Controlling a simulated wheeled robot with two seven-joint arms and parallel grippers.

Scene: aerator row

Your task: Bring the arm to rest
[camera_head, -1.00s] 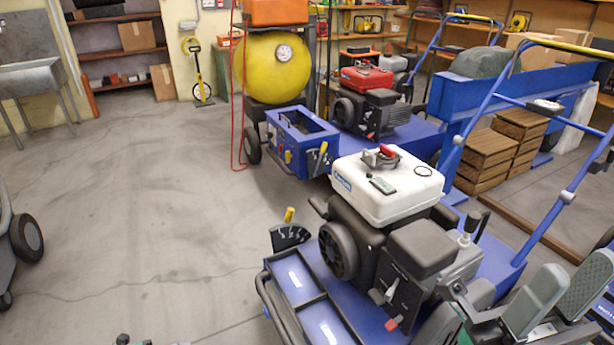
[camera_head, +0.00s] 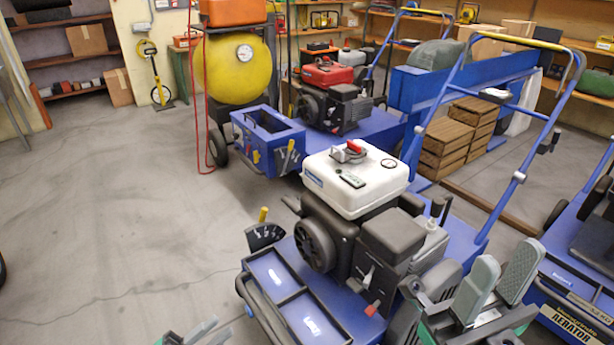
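My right gripper (camera_head: 508,252) is at the lower right, beside the near aerator's engine. Its two grey pads stand apart with nothing between them, so it is open and empty. My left gripper (camera_head: 205,328) shows only in part at the bottom edge, over or near the floor left of the aerator. Its grey finger parts are cut off, so its opening is unclear. The near blue aerator (camera_head: 380,300) carries a black engine with a white tank (camera_head: 355,183) and a red-handled cap. From this view I cannot tell whether my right gripper touches the machine.
A second blue aerator (camera_head: 375,130) with a red tank stands behind, and another labelled aerator (camera_head: 575,310) stands at the right. Wooden crates (camera_head: 450,145), a yellow round tank (camera_head: 232,68) and shelves are further back. The floor (camera_head: 100,220) at the left is clear.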

